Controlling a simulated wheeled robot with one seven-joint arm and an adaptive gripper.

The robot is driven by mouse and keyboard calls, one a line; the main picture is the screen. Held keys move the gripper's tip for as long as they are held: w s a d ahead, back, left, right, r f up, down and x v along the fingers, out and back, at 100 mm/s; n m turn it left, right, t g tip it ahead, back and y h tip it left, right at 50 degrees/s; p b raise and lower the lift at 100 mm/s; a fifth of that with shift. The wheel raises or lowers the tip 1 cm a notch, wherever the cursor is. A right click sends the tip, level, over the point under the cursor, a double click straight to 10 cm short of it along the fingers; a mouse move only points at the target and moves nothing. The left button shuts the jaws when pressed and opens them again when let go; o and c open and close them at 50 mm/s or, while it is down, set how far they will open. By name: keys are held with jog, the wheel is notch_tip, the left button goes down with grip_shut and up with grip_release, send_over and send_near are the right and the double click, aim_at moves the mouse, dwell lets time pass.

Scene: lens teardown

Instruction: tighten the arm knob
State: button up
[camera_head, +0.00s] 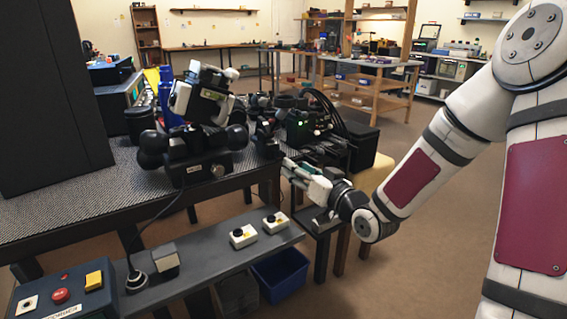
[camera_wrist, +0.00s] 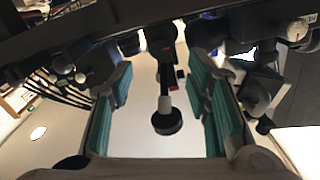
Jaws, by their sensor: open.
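In the wrist view a round black knob (camera_wrist: 167,123) on a pale and dark stem shows between the two teal finger pads. It looks like the arm knob, though I cannot confirm that. My gripper (camera_wrist: 163,88) is open, with a clear gap on both sides of the knob; I cannot tell how deep the knob is between the pads. In the head view my gripper (camera_head: 300,174) is at the bench's right end, beside a cluster of dark equipment. The knob cannot be made out there.
A black-and-white instrument (camera_head: 196,135) with large dark round knobs stands on the bench (camera_head: 75,187), left of my gripper. A lower grey shelf (camera_head: 205,262) holds white button boxes (camera_head: 243,236). A blue bin (camera_head: 280,273) sits below. Floor at the right is clear.

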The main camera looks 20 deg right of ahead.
aim_at(282, 157)
jog(key=b+x, duration=0.1)
jog(key=x, duration=0.6)
jog(key=shift+w+a+f+b, duration=0.1)
jog(key=shift+w+b, duration=0.2)
jog(key=shift+b, duration=0.05)
grip_shut()
